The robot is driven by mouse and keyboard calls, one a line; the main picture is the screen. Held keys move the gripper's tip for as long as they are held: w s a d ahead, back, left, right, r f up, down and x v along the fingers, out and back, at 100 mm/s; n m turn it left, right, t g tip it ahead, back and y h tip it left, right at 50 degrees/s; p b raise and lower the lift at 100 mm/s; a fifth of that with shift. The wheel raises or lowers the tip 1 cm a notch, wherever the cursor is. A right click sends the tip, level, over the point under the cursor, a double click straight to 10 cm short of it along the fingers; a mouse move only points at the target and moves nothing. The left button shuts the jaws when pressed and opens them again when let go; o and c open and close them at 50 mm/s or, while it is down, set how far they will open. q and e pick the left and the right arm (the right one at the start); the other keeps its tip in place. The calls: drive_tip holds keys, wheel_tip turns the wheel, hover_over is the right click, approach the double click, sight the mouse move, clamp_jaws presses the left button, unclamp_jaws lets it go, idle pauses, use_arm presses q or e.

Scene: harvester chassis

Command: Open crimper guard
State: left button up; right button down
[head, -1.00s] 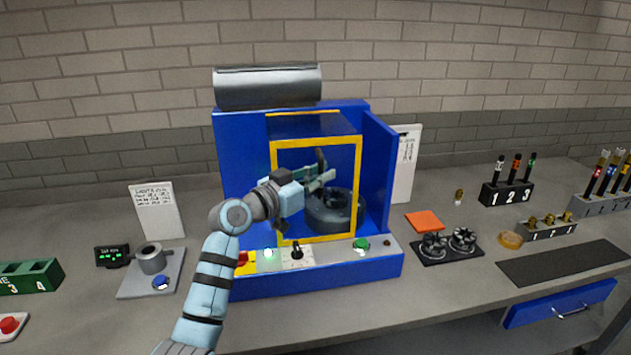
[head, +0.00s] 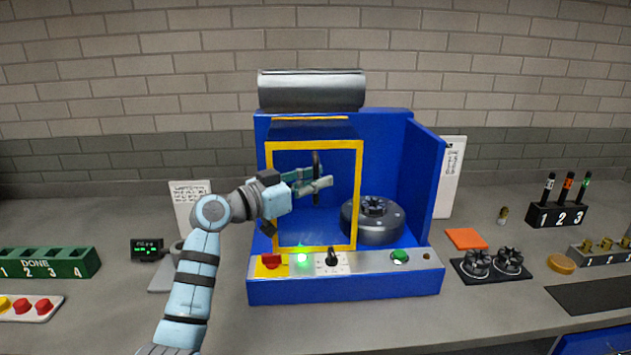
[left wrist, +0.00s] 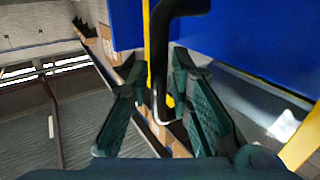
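The crimper (head: 345,288) is a blue machine, its front bay partly covered by the guard (head: 361,200), a clear panel in a yellow frame. The guard stands over the left and middle of the bay. The dark crimper head (head: 378,225) shows mostly uncovered to its right. The guard has an upright black handle (head: 317,165). My left gripper (head: 318,183) has its fingers either side of this handle, drawn in around it. The left wrist view shows the handle (left wrist: 157,85) between the green fingers; contact is hard to see. My right gripper is out of view.
The front panel carries a red switch (head: 270,262), a lit green lamp (head: 302,259), a black knob (head: 332,258) and a green button (head: 400,257). A green DONE rack (head: 50,263) stands at left. An orange pad (head: 466,238) and a die tray (head: 488,273) lie at right.

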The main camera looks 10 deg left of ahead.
use_arm(q)
drive_tip(key=shift+o, duration=0.3)
drive_tip(key=v, duration=1.2)
